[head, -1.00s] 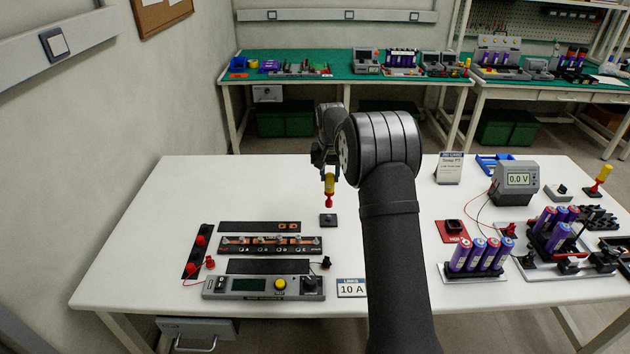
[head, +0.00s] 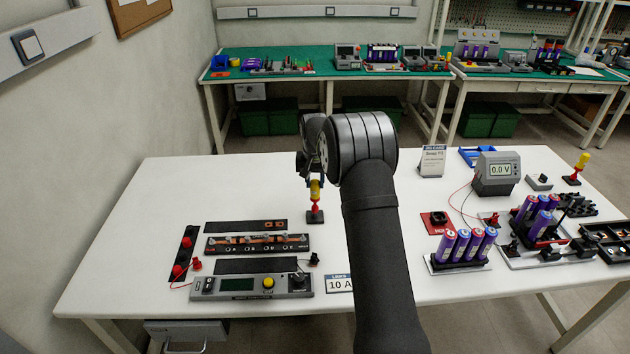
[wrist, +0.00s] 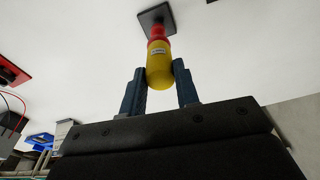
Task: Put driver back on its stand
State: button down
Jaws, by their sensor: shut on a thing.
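The driver, with a yellow handle (head: 315,190) and a red lower part, is upright between the fingers of my gripper (head: 314,181). In the wrist view, the two fingers (wrist: 160,78) close on either side of the yellow handle (wrist: 159,62). The stand, a small dark square base (head: 316,218), is directly below the driver on the white table. It also shows in the wrist view (wrist: 147,20). The red end meets the stand in both views; I cannot tell how deeply it sits in it.
To the left lie a busbar strip (head: 257,244), dark mats and a grey meter (head: 251,286). To the right are purple cells (head: 467,245), a voltage meter (head: 495,173) and another yellow-and-red driver (head: 578,168). The table behind and left of the stand is clear.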

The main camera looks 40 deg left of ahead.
jog(key=shift+f, duration=1.1)
jog(key=c, duration=1)
grip_release()
jog(key=shift+r, duration=3.05)
jog(key=shift+f, duration=0.1)
